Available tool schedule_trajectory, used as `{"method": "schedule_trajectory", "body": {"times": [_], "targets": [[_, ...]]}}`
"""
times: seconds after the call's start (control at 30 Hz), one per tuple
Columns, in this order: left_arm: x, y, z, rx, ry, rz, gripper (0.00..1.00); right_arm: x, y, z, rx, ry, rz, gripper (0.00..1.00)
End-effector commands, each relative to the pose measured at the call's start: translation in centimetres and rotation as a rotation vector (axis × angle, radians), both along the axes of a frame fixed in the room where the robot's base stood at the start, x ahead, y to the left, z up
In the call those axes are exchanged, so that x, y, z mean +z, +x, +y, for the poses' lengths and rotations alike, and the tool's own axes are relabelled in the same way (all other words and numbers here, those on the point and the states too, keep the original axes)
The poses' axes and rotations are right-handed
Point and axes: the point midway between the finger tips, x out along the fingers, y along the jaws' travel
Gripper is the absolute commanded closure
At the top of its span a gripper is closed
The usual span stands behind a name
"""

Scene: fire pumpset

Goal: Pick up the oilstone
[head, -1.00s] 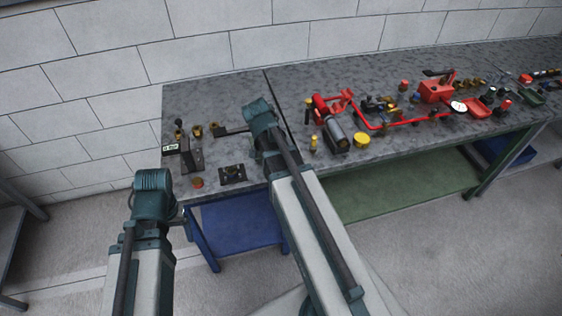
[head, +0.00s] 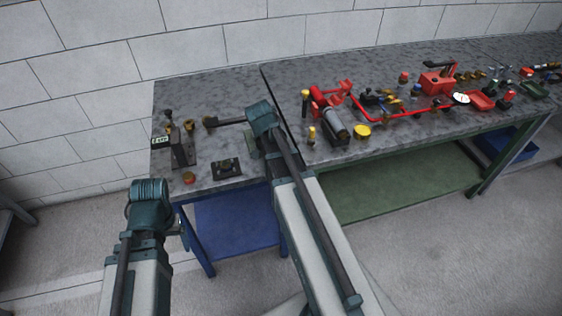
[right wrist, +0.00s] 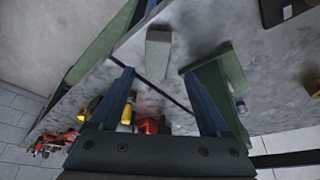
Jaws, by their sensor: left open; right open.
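A plain grey block, which looks like the oilstone (right wrist: 158,54), lies on the grey bench top in the right wrist view. It sits beyond and between the spread fingers of my right gripper (right wrist: 168,95), which is open and empty. In the head view I cannot make out the oilstone; my right arm covers part of the bench there, and my right gripper is hidden behind its own wrist. Of my left gripper (head: 181,227), only a small part shows beside its wrist, at the front left of the bench. It is open and holds nothing that I can see.
The left bench (head: 230,95) holds a dark upright block (head: 182,150), a black square part (head: 227,168) and a dark bar (head: 226,121) beside my right wrist. The right bench carries red pipework (head: 400,117), a grey cylinder (head: 336,124) and a yellow cap (head: 362,131). A wall stands behind.

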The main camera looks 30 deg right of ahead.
Motion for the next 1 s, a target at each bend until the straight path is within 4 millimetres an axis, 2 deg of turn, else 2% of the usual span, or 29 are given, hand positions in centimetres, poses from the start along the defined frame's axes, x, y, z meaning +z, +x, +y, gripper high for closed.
{"method": "schedule_trajectory", "body": {"times": [0.43, 0.77, 1.0], "targets": [[-4.7, 0.0, 0.0, 0.000, 0.000, 0.000, 0.20, -4.7, 0.2, -1.3, -0.001, 0.000, 0.000, 0.20], [-4.9, 0.0, 0.0, 0.000, 0.000, 0.000, 0.20, -4.9, 0.4, -1.6, 0.000, 0.000, 0.000, 0.20], [-4.9, 0.0, 0.0, 0.000, 0.000, 0.000, 0.20, -4.9, 0.3, -1.6, 0.000, 0.000, 0.000, 0.61]]}}
